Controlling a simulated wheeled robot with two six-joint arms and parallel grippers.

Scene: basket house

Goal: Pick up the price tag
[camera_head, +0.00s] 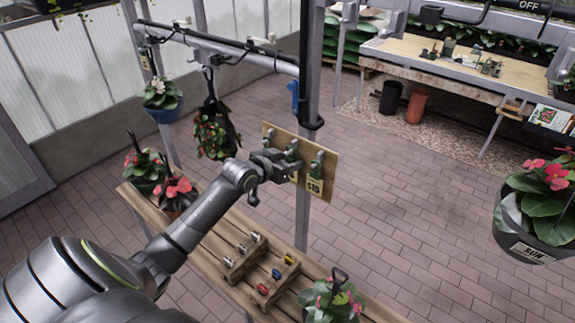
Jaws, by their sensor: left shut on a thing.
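My left arm comes in from the lower left, and my left gripper (284,164) is at the front of a small wooden board (327,170). It is shut on what looks like a price tag at the middle of the board, mostly hidden by the fingers. The board is fixed near a metal post. My right gripper is out of view.
A wooden bench (215,255) below holds small coloured items, red-flowered plants (177,196) and a leafy pot (332,303). A metal post (304,215) stands behind the board. A hanging planter (530,240) is at right, a worktable (425,62) at back right. The brick floor between is clear.

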